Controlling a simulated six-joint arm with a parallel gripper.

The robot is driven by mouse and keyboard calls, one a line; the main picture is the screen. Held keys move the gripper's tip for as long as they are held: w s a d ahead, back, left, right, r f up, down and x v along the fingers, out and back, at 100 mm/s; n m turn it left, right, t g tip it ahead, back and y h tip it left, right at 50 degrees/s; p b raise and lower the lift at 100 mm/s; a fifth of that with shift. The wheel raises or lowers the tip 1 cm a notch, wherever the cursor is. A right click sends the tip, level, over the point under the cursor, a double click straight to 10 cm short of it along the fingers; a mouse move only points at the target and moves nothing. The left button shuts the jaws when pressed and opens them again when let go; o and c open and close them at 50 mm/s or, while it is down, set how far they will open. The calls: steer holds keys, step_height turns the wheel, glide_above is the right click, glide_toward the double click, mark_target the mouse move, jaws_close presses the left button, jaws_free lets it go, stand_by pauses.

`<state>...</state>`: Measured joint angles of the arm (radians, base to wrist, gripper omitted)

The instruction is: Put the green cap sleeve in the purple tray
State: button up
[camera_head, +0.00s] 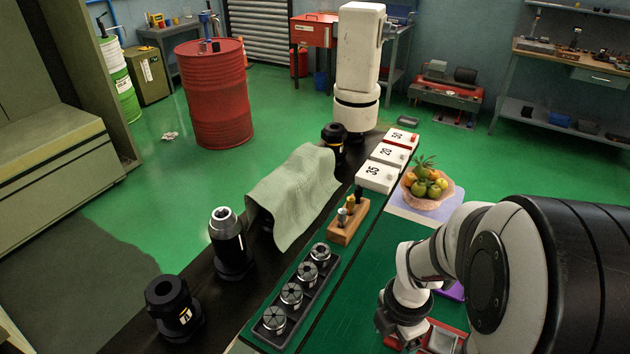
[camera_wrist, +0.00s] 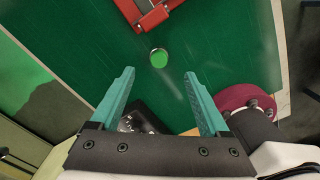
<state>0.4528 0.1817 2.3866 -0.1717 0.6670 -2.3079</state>
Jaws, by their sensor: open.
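The green cap sleeve (camera_wrist: 159,60) shows in the wrist view as a small round green piece with a pale rim on the green mat. It lies beyond my fingertips, centred between them. My gripper (camera_wrist: 159,75) has teal fingers spread wide with nothing between them. In the head view my arm covers much of the right side, and I cannot make out the cap sleeve there. A purple edge (camera_head: 453,291), probably the purple tray, shows beside my arm and is mostly hidden.
A red object (camera_wrist: 150,12) lies close beyond the cap sleeve. A maroon round piece (camera_wrist: 245,96) is at right in the wrist view. A dark collet rack (camera_head: 297,305), a wooden block (camera_head: 346,226), white numbered boxes (camera_head: 378,177) and a fruit bowl (camera_head: 424,195) line the mat.

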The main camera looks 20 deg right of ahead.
steer(key=f, duration=0.9)
steer(key=shift+a+f, duration=0.2)
steer(key=shift+a, duration=0.05)
jaws_close()
